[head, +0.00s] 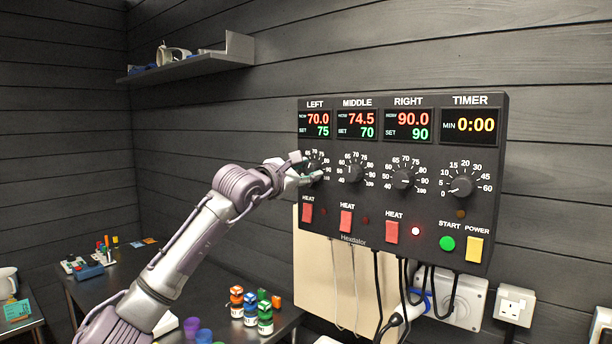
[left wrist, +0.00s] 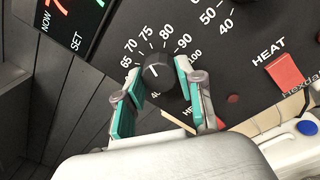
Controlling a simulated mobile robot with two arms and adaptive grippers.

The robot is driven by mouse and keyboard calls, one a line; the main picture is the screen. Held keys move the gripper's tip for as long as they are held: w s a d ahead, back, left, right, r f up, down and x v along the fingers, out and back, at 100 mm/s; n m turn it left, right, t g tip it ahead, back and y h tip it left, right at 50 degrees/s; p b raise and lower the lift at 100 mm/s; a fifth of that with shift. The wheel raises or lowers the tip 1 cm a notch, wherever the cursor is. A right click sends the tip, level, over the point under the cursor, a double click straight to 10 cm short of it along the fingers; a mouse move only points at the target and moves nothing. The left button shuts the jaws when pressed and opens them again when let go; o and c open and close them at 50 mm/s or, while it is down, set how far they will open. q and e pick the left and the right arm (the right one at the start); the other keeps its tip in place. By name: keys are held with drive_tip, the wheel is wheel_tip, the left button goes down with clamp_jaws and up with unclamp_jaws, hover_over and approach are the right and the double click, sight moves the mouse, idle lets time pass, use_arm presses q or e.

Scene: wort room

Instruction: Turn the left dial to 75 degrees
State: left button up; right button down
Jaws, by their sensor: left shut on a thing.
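The left dial (left wrist: 157,74) is a black knob with a white pointer line, on the left of the dark control panel (head: 380,245). In the head view the fingers partly hide the dial. The LEFT display (head: 316,124) reads NOW 70.0 and SET 75. My right gripper is not in view.
The middle dial (head: 353,172), right dial (head: 403,178) and timer dial (head: 462,186) sit to the right. Red heat switches (head: 307,213) are below. Cables hang under the panel. Small colored-lid jars (head: 250,310) stand on the bench below. A wall shelf (head: 190,66) is at upper left.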

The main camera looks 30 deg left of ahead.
use_arm(q)
drive_tip(key=shift+f+m, duration=0.1)
drive_tip(key=shift+m, duration=0.5)
drive_tip(key=o, duration=1.1)
drive_tip(key=shift+o, duration=0.2)
drive_tip(key=s, duration=1.2)
drive_tip(key=shift+a+f, duration=0.15)
